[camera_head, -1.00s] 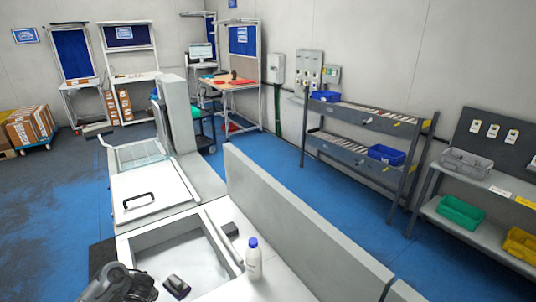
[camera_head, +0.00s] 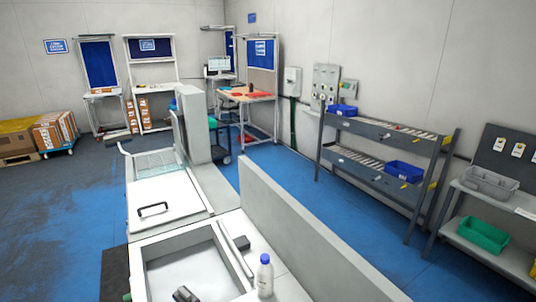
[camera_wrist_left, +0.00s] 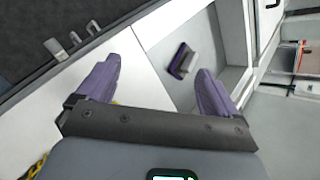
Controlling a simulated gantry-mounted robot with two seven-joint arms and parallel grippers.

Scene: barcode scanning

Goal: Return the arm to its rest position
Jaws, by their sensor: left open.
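My left gripper (camera_wrist_left: 158,70) is open and empty in the left wrist view, its two purple fingers wide apart. Beyond the fingers, a small dark device (camera_wrist_left: 183,60), seemingly a scanner, lies in the recessed grey basin, apart from the gripper. The device also shows in the head view at the bottom edge (camera_head: 184,294), partly cut off. A white bottle with a blue cap (camera_head: 265,278) stands upright on the counter right of the basin. My left gripper is not visible in the head view. My right gripper is in neither view.
The basin rim (camera_head: 225,245) and a tall grey partition (camera_head: 300,225) border the work area. A white lid with a black handle (camera_head: 155,210) lies beyond the basin. Shelves with blue bins (camera_head: 404,171) stand at the right. Blue floor is clear between the partition and shelves.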

